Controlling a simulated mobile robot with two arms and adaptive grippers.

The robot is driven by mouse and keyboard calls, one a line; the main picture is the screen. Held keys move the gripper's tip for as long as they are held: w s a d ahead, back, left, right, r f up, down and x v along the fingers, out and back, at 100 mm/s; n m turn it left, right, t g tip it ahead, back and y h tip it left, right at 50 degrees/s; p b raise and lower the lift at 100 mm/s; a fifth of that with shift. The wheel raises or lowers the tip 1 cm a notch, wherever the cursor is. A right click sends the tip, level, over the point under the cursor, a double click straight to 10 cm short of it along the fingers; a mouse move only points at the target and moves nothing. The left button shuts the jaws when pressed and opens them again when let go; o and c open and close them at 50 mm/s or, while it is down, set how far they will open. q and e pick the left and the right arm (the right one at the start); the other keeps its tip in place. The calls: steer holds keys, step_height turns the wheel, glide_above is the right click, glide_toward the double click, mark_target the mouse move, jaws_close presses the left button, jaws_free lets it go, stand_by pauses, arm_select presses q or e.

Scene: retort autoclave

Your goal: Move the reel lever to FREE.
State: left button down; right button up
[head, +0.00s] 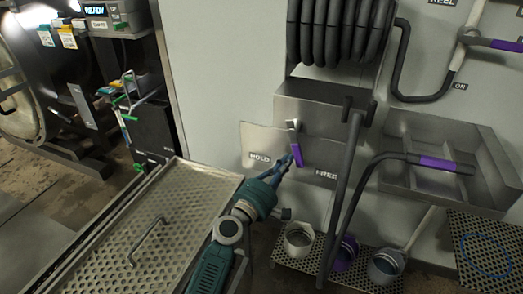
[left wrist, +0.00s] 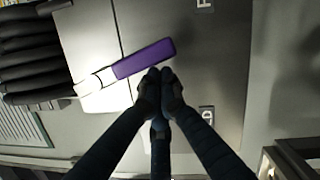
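The reel lever (head: 297,154) has a purple grip and a pale shank, and hangs from a pivot on a metal plate. It leans slightly right, between the HOLD label (head: 260,159) and the FREE label (head: 327,174). In the left wrist view the purple grip (left wrist: 145,58) crosses above my fingertips. My left gripper (head: 289,161) has its fingertips together, on the HOLD side of the grip, touching it or very close. The lever is not between the fingers. The right gripper is not in view.
A coiled black hose reel (head: 340,32) is above the lever. A hose wand (head: 345,190) stands close right of the FREE label. Cups (head: 299,238) stand on a perforated shelf below. A perforated cart top (head: 165,225) lies at lower left, partly under my arm.

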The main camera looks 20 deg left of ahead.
arm_select(q)
steer(key=shift+d+r+n+b, duration=0.15)
steer(key=shift+d+n+b, duration=0.25)
steer(key=shift+d+n, duration=0.7)
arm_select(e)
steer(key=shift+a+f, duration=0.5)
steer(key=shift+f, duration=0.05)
arm_select(q)
steer(key=shift+d, duration=0.25)
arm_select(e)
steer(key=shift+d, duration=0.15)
arm_select(q)
steer(key=shift+s, duration=0.15)
steer(key=v, duration=1.1)
steer(key=shift+s, duration=0.35)
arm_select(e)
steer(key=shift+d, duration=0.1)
arm_select(q)
steer(key=shift+f, duration=0.25)
